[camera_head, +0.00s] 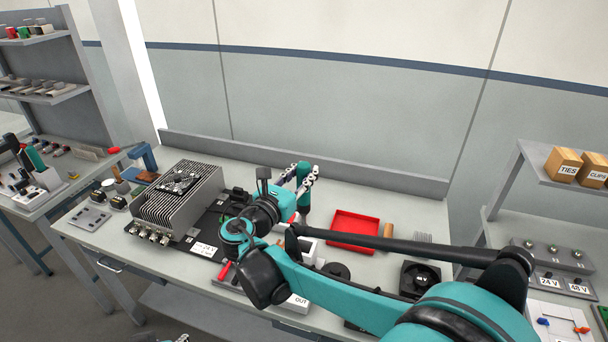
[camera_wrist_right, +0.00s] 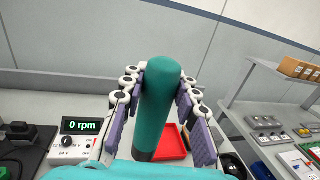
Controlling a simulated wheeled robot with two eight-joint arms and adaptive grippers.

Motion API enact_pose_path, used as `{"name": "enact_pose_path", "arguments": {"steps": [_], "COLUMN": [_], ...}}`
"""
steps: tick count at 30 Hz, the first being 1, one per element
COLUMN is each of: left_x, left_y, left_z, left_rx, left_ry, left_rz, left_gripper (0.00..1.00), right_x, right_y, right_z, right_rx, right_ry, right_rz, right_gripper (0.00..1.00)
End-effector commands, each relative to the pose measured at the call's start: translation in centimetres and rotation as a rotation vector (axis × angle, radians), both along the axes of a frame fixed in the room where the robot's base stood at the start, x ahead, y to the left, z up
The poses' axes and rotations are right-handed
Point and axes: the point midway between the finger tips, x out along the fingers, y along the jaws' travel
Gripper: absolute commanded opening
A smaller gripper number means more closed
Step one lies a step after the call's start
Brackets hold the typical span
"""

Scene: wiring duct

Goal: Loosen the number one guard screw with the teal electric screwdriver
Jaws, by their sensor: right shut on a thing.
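My right gripper (camera_head: 304,178) is above the middle of the bench, shut on the teal electric screwdriver (camera_head: 303,195). In the right wrist view the screwdriver (camera_wrist_right: 160,105) stands between the finger pads of the gripper (camera_wrist_right: 160,112), its rounded end up and its dark lower part down. Its bit is hidden. A finned grey unit (camera_head: 165,212) with a fan and guard (camera_head: 180,182) on top stands at the left of the bench. The number one guard screw is too small to tell. A small part of my left gripper (camera_head: 178,339) shows at the bottom edge.
A red tray (camera_head: 353,233) lies right of the gripper. A black fan marked 48V (camera_head: 420,279) lies further right. A meter reading 0 rpm (camera_wrist_right: 81,127) shows in the wrist view. My right arm covers much of the bench's front right. A shelf with boxes (camera_head: 564,165) stands at right.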

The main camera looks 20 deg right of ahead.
Motion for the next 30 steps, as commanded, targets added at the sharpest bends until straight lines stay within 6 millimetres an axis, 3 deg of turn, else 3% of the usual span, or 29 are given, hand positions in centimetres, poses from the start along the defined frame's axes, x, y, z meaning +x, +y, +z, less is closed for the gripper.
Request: {"name": "enact_pose_path", "arguments": {"steps": [7, 30], "left_x": [0.0, 0.0], "left_y": [0.0, 0.0], "left_z": [0.9, 7.3], "left_rx": [0.000, 0.000], "left_ry": [0.000, 0.000], "left_rz": [0.000, 0.000], "left_gripper": [0.40, 0.40], "right_x": [0.0, 0.0], "right_y": [0.0, 0.0], "right_z": [1.0, 9.2], "right_rx": [-0.001, -0.001], "right_ry": [-0.001, -0.001], "right_rz": [0.000, 0.000], "right_gripper": [0.00, 0.00]}}
